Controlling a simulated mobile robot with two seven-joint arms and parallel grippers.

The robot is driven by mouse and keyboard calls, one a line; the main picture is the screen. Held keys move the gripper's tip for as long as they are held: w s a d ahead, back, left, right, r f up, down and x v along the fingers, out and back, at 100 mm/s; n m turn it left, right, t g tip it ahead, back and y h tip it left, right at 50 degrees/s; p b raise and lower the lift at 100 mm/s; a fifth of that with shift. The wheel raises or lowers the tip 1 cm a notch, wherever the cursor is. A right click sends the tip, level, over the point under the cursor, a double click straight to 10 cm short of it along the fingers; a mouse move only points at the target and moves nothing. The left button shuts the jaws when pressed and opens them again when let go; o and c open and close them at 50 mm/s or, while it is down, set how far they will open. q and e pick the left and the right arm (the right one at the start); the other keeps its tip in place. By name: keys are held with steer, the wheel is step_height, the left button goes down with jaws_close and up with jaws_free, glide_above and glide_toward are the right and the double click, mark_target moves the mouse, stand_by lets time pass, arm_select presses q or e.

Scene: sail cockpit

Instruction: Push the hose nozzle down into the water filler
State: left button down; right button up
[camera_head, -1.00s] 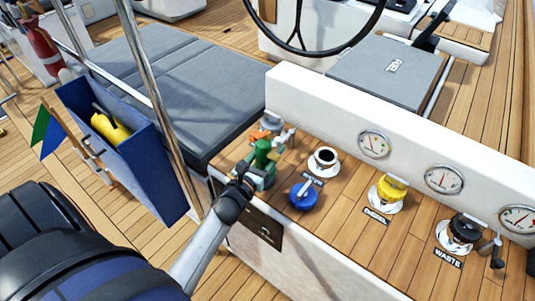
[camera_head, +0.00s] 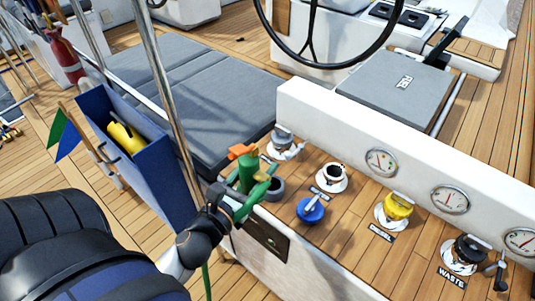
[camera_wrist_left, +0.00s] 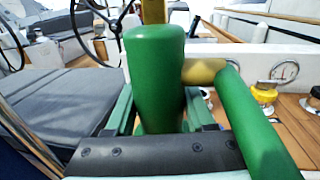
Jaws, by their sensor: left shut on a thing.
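The green hose nozzle (camera_head: 247,172) with an orange top is upright in my left gripper (camera_head: 248,192), which is shut on it. In the left wrist view the nozzle body (camera_wrist_left: 156,75) stands between the fingers, with a brass joint and green tube on its right. The open water filler (camera_head: 332,178), a white flange with a dark hole, is on the wooden console top to the right of the nozzle, apart from it. The blue cap (camera_head: 311,210) sits just in front of the filler. The nozzle's lower tip is hidden by the gripper. My right gripper is out of view.
A grey-capped fitting (camera_head: 283,143) stands behind. The yellow diesel cap (camera_head: 397,207) and black waste cap (camera_head: 468,250) are farther right. A white gauge wall (camera_head: 345,130) runs behind; a steel post (camera_head: 168,90) stands left.

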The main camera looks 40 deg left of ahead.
mark_target(253, 162)
arm_select(q)
steer(key=shift+s+d+r, duration=0.15)
steer(key=shift+s+r, duration=0.25)
steer(key=shift+s, duration=0.35)
steer(key=shift+s+r, duration=0.15)
steer(key=shift+r, duration=0.1)
step_height(253, 162, up, 3)
steer(key=p, duration=0.3)
steer(key=shift+f, duration=0.1)
stand_by(0.8)
